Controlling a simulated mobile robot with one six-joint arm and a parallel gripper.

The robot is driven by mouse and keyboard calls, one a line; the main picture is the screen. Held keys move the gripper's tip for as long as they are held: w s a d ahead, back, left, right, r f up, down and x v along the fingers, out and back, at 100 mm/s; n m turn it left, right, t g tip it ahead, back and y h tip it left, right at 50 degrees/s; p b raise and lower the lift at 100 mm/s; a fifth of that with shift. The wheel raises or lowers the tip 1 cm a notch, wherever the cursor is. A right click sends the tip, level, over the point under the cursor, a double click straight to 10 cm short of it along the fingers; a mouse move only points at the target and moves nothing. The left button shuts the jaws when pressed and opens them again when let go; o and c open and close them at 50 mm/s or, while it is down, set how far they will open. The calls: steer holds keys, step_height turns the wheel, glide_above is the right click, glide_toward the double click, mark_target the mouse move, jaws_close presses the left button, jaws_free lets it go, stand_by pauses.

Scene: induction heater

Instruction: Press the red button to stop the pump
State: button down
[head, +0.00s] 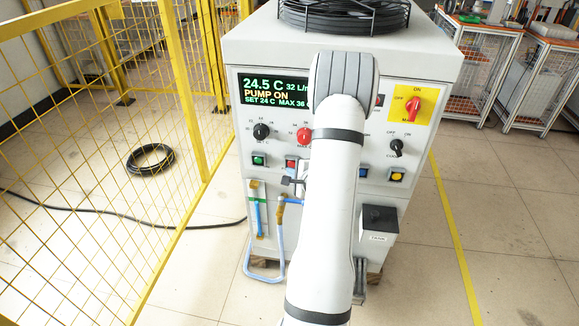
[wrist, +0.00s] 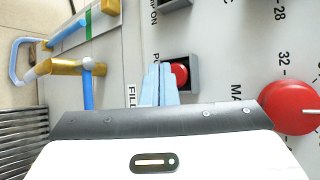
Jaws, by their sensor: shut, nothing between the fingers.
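The red button (head: 291,164) sits in a dark square housing on the white front panel, just left of my arm in the head view. In the wrist view the red button (wrist: 181,73) shows just right of my fingertips, its left part hidden by them. My gripper (wrist: 158,70) is shut and empty, with its pale blue fingers together. The fingertips are right at the button housing; I cannot tell whether they touch the button. The display (head: 272,92) reads 24.5 C and PUMP ON.
A green button (head: 259,159) is left of the red one. A red knob (wrist: 290,108) is near my gripper's right side. Blue hoses with brass fittings (wrist: 80,66) lie to the left. A yellow fence (head: 100,130) stands left of the machine.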

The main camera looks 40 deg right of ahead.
stand_by(0.3)
steer(key=shift+w+d+p, duration=0.3)
steer(key=shift+w+d+p, duration=0.3)
steer(key=shift+d, duration=0.1)
stand_by(0.8)
steer(key=shift+s+a, duration=0.55)
steer(key=shift+a, duration=0.15)
steer(key=shift+s+a, duration=1.65)
steer(key=shift+a, duration=0.25)
